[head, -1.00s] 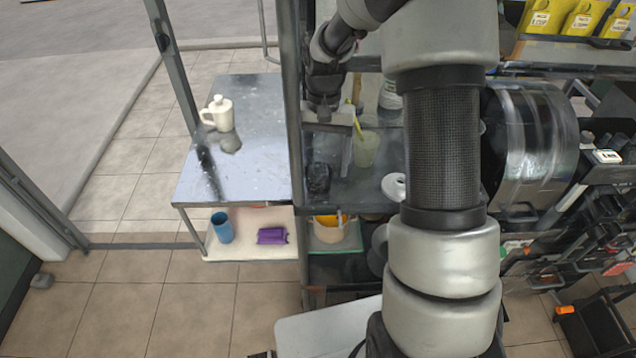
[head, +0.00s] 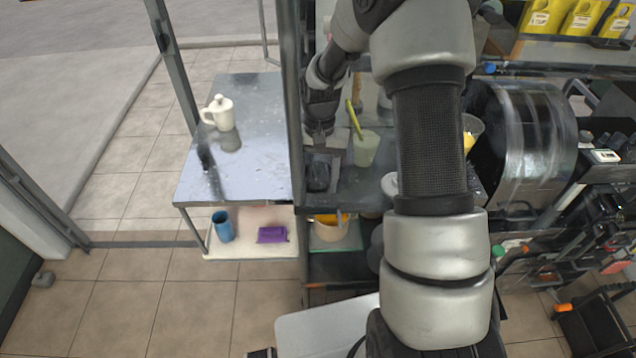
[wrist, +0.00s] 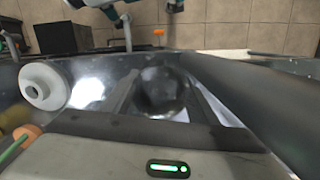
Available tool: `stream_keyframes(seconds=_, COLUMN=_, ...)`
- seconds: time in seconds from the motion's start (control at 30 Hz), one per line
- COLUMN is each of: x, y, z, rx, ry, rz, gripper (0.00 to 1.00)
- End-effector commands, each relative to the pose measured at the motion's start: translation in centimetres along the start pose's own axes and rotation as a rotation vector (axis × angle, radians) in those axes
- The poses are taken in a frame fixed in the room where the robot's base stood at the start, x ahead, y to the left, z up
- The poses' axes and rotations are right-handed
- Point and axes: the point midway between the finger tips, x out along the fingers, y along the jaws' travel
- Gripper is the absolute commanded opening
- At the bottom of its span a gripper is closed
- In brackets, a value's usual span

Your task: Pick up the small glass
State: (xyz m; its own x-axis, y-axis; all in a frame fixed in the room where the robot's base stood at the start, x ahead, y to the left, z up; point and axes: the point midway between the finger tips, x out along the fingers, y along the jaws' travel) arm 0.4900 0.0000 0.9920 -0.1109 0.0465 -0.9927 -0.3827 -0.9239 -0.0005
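The small glass (head: 318,178) looks dark and see-through and stands on the grey counter (head: 350,198), just right of the metal post. My gripper (head: 322,165) is right at it in the head view and hides part of it. In the wrist view the small glass (wrist: 160,92) is between the two fingers of my gripper (wrist: 163,98). The fingers are spread to either side of it, and I cannot tell whether either one touches it.
A pale cup with a green stick (head: 365,148) stands right of my gripper. A white roll (wrist: 43,85) is left in the wrist view. The metal post (head: 291,110) stands close on the left. A white jug (head: 220,113) stands on the side table (head: 255,165).

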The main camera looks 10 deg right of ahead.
Motion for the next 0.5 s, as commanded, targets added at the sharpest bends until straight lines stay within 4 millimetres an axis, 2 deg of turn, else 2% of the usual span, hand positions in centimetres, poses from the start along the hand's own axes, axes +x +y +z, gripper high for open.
stream_keyframes(seconds=0.33, x=-0.2, y=0.0, z=0.0, rx=0.000, ry=0.001, rz=0.000, gripper=0.30)
stream_keyframes(seconds=0.5, x=-1.3, y=0.0, z=0.1, rx=0.000, ry=0.004, rz=0.000, gripper=0.30)
